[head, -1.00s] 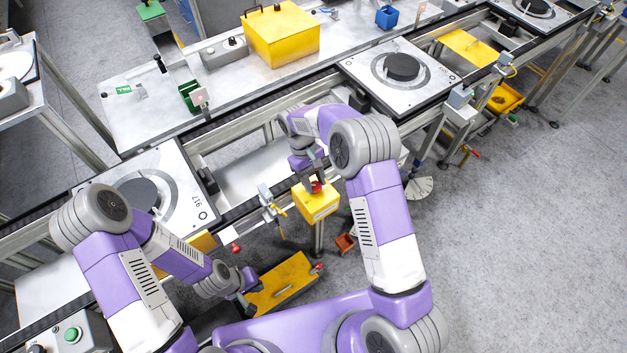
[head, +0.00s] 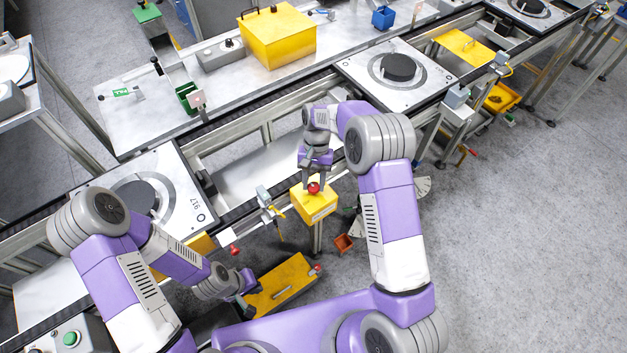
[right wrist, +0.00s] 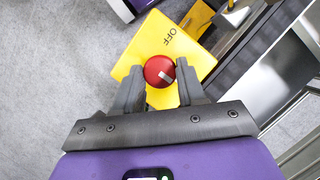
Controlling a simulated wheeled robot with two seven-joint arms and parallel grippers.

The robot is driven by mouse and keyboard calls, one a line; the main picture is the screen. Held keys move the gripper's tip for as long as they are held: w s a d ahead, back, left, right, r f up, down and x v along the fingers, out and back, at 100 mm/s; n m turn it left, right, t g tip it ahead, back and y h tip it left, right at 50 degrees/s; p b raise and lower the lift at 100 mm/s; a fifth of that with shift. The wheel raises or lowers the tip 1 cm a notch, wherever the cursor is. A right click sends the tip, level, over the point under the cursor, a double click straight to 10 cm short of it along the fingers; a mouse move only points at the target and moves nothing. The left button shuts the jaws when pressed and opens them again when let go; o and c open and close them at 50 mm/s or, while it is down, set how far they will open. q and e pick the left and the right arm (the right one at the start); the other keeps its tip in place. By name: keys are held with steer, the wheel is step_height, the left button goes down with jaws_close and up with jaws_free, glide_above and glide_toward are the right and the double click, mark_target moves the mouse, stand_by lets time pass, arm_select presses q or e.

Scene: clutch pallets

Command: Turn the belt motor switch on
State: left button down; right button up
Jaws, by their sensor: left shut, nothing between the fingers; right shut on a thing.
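The belt motor switch is a yellow box (head: 318,206) with a round red knob (head: 313,188) on top, in front of the conveyor. In the right wrist view the box (right wrist: 133,57) bears the word OFF, and the red knob (right wrist: 158,71) has a pale pointer mark directed away from that word, toward the lower right. My right gripper (head: 311,182) is shut on the knob, one finger on each side, as the right wrist view (right wrist: 160,76) also shows. Any ON label is not visible. My left gripper (head: 252,299) is shut and empty at the lower left.
The conveyor carries pallets with dark discs, one at the left (head: 172,200) and one at the right (head: 365,72). A yellow case (head: 284,286) lies beside my left gripper. The floor at the right is clear.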

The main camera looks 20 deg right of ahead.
steer(key=shift+r+m, duration=0.1)
steer(key=shift+m, duration=0.2)
stand_by(0.4)
steer(key=o, duration=1)
steer(key=shift+o, duration=0.2)
steer(key=v, duration=0.7)
steer(key=shift+r, duration=0.2)
steer(key=shift+d, duration=0.1)
